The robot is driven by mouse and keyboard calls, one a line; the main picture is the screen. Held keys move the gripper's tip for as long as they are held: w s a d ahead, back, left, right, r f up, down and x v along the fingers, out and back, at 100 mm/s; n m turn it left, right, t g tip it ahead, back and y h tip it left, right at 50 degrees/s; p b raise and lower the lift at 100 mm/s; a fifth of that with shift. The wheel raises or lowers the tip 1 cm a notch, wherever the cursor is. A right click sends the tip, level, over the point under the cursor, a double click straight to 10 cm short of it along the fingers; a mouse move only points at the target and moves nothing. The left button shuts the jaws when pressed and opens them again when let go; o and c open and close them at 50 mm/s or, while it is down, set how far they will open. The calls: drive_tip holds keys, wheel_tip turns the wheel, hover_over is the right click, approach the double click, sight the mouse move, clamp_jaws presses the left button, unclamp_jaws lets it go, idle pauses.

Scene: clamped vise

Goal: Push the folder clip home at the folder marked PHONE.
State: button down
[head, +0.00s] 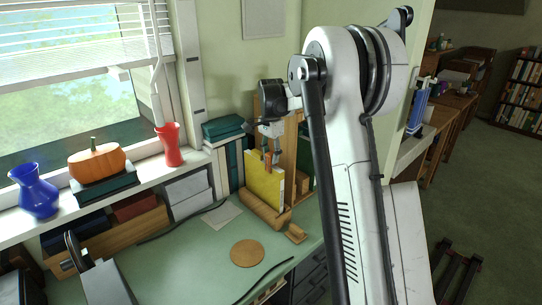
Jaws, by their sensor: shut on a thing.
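A yellow folder (262,186) stands upright in a wooden holder (262,212) on the green desk, near the wall. Any lettering on it is too small to read, so I cannot tell if it is marked PHONE. My gripper (271,152) points down at the folder's top edge. It is shut on a small brownish thing there, which I take to be the folder clip. The clip is mostly hidden by the fingers and too small to make out. I cannot tell whether it touches the folder.
Dark green binders (228,162) stand left of the folder, and a wooden panel (290,135) rises behind it. A round wooden disc (247,253) and a small wooden block (295,234) lie in front. The sill holds a pumpkin (97,163), a red vase (172,145) and a blue vase (36,191).

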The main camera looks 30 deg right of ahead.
sight(271, 153)
drive_tip(key=shift+f, duration=0.35)
drive_tip(key=c, duration=1.4)
unclamp_jaws()
drive_tip(key=shift+o, duration=0.2)
drive_tip(key=shift+r, duration=0.15)
wheel_tip(271, 153, up, 12)
